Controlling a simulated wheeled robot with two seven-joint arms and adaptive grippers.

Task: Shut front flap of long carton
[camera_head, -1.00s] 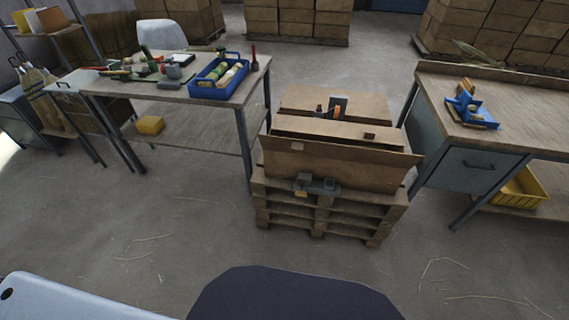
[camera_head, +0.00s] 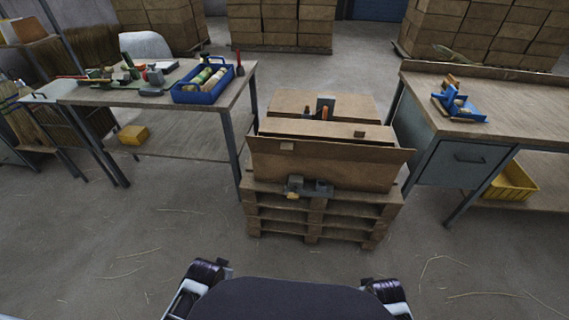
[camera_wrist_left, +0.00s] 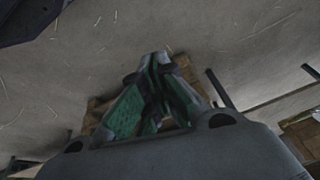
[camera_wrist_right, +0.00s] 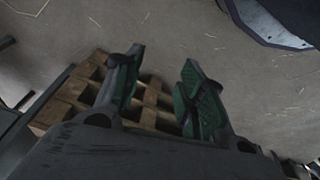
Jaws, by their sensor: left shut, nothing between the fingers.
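The long brown carton (camera_head: 322,129) lies crosswise on a wooden pallet in the head view. Its front flap (camera_head: 335,166) is a wide board facing me, standing out from the front edge and not lying flat on top. My left gripper (camera_wrist_left: 158,62) shows in the left wrist view with its green-padded fingers together and nothing between them. My right gripper (camera_wrist_right: 164,62) shows in the right wrist view with its fingers apart and empty. Both grippers are clear of the carton; neither is visible in the head view.
The pallet (camera_head: 314,216) carries the carton, with small grey items (camera_head: 308,188) at the flap's front. A table with a blue tray (camera_head: 207,83) stands left, a workbench (camera_head: 490,108) right. Bare floor (camera_head: 170,230) with straw lies in front.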

